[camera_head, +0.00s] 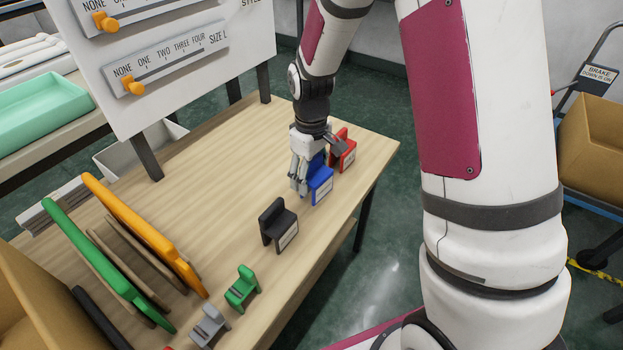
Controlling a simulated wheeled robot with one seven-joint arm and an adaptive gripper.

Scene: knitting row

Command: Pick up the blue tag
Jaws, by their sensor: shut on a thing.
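The blue tag (320,181) is a small chair-shaped block with a pale label on its front. It stands on the wooden table (215,160) near the right edge. My gripper (305,173) reaches down over it from above, with its fingers around the upper part of the tag. The gripper is shut on the blue tag. The fingers and palm hide part of the tag's back. I cannot tell whether the tag's base touches the table.
A red tag (345,152) stands close behind the blue one. Black (278,224), green (242,288) and grey (209,325) tags stand nearer. Orange (150,235) and green (105,262) panels lean at the left. A white board with sliders (170,65) rises behind. The table's middle is clear.

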